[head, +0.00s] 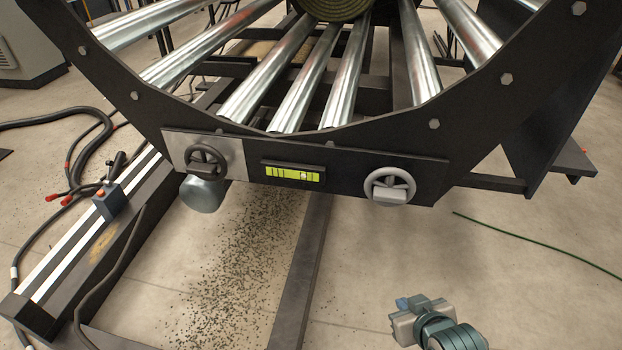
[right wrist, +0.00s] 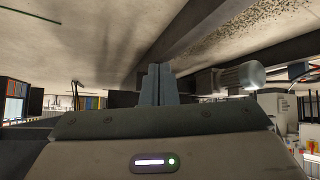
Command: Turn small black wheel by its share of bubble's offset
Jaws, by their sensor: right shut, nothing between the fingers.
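A small black handwheel (head: 207,161) is mounted on a light plate at the left of the dark front panel. A grey handwheel (head: 390,186) is at the panel's right end. Between them is a yellow-green bubble level (head: 292,174); its pale bubble (head: 303,175) sits right of the vial's middle. My right gripper (head: 404,304) is low at the bottom right, below the grey wheel and well away from the black wheel. In the right wrist view its fingers (right wrist: 157,84) are together and hold nothing. My left gripper is in neither view.
A grey motor (head: 203,194) hangs below the black wheel. A rail (head: 95,220) and cables lie left. Crumbs of soil cover the floor under the panel. The floor around my right gripper is clear.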

